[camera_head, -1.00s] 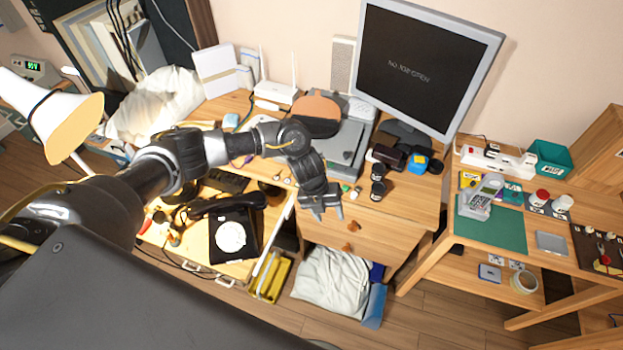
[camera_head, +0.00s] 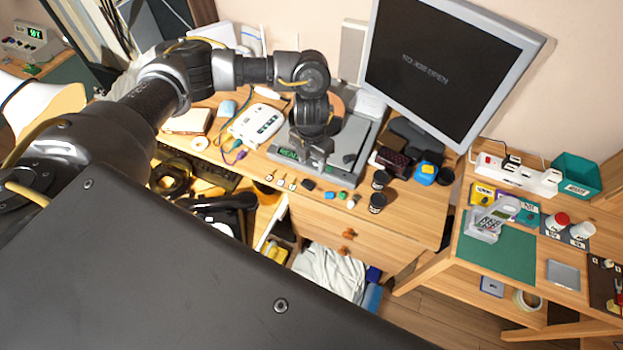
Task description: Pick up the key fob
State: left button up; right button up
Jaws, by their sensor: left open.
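A small black item (camera_head: 309,185), which looks like the key fob, lies near the front edge of the wooden desk, in a row of small things. My left gripper (camera_head: 314,168) is above the desk, pointing down, just behind the black item in the picture and in front of a grey device. Its jaws are open, and I see nothing between them. The gripper looks apart from the fob, but its height is hard to judge. My right gripper is not in view.
The grey device (camera_head: 352,150) and a white router-like box (camera_head: 257,124) are behind. A monitor (camera_head: 440,70) rises at the back.

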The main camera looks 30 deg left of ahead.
pick_arm(q)
send_over(309, 183)
jog(key=f, duration=0.4)
jog(key=shift+s, duration=0.2)
jog(key=shift+w+f, duration=0.1)
jog(key=shift+f, duration=0.3)
jog(key=shift+w+f, duration=0.1)
jog(key=shift+f, duration=0.1)
jog(key=shift+d+f, duration=0.1)
jog(key=shift+f, duration=0.1)
jog(key=f, duration=0.2)
jog(key=f+b, duration=0.1)
jog(key=f, duration=0.1)
jog(key=shift+a+f, duration=0.2)
jog(key=shift+f, duration=0.15)
jog(key=c, duration=0.4)
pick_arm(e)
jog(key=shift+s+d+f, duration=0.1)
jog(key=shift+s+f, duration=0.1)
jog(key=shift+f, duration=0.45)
